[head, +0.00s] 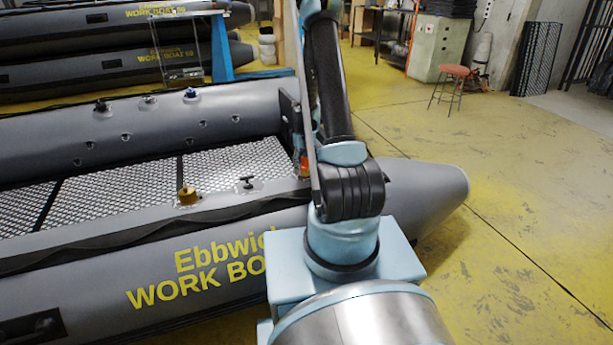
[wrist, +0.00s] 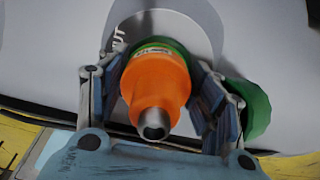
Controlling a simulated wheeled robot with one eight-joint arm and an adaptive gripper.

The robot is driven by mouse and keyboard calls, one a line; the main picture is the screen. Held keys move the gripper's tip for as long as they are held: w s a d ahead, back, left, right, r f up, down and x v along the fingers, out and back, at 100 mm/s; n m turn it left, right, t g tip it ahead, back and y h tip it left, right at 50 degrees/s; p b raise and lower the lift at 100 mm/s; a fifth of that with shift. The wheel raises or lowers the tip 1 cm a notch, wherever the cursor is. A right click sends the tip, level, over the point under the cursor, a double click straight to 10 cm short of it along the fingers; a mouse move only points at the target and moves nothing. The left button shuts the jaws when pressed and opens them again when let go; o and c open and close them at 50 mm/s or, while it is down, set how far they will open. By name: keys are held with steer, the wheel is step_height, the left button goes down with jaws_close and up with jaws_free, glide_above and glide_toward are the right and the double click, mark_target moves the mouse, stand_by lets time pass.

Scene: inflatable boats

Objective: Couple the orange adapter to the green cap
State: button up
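The orange adapter (wrist: 156,82) is in the middle of the wrist view, its narrow grey-tipped end towards the camera. My gripper (wrist: 157,75) has a finger on each side of it and appears shut on it. A green ring-like part (wrist: 168,44) shows just behind the adapter's wide end; I cannot tell whether they touch or are joined. Another green rounded piece (wrist: 252,108) shows behind the right finger, partly hidden. I cannot tell which green part is the cap. In the head view a small orange patch (head: 304,166) shows beside my arm, which hides my gripper.
A grey inflatable boat (head: 100,290) lies across the head view, with valves along its far tube. A yellow-brown fitting (head: 187,195) and a small black T-shaped piece (head: 248,183) are inside it. More boats are stacked behind. The yellow floor on the right is open.

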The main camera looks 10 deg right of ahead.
steer(key=shift+s+d+r, duration=0.15)
steer(key=shift+d, duration=0.05)
step_height(320, 180, up, 11)
steer(key=w, duration=0.2)
steer(key=shift+w+a+r, duration=0.2)
steer(key=shift+w+a, duration=0.15)
steer(key=shift+a, duration=0.1)
